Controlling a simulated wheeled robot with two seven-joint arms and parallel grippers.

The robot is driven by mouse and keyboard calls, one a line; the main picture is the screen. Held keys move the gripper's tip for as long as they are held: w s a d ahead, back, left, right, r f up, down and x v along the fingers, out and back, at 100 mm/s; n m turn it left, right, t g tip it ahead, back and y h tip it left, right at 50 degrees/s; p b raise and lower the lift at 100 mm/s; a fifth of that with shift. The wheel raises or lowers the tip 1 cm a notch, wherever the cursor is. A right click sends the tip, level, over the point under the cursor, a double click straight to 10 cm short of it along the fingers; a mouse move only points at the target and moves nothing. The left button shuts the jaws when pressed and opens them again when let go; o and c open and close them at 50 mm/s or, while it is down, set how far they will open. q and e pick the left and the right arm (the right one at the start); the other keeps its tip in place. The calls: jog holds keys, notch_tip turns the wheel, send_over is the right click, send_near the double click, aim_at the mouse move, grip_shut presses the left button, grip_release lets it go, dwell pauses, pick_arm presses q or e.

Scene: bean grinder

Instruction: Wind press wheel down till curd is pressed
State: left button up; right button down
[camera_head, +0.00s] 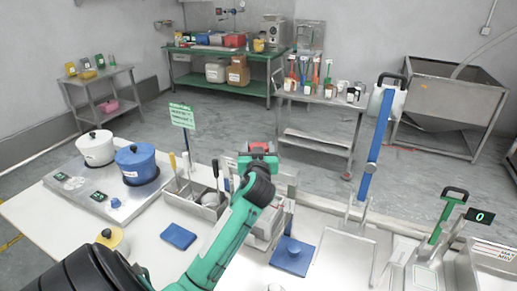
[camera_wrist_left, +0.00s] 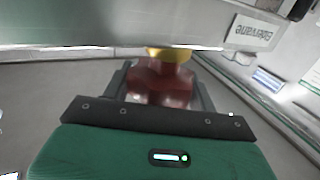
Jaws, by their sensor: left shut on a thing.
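My left gripper (camera_head: 259,151) reaches in from the left over the counter, its green arm stretched away from me. In the left wrist view the gripper (camera_wrist_left: 160,82) is shut on a red wheel or knob (camera_wrist_left: 160,80) with a yellow part (camera_wrist_left: 170,54) behind it. A bit of the red wheel also shows in the head view (camera_head: 262,146) just beyond the gripper. The press below it is mostly hidden behind my arm. I cannot see any curd. My right gripper is not in view.
A blue pot (camera_head: 136,158) and a white pot (camera_head: 96,147) stand on a hob at left. A utensil tray (camera_head: 196,205) is left of my arm.

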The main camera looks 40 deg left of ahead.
pick_arm(q)
jog(key=shift+f, duration=0.1)
jog(key=o, duration=1)
jog(key=b+v, duration=0.4)
jog(key=v, duration=1)
jog(key=shift+w, duration=0.15)
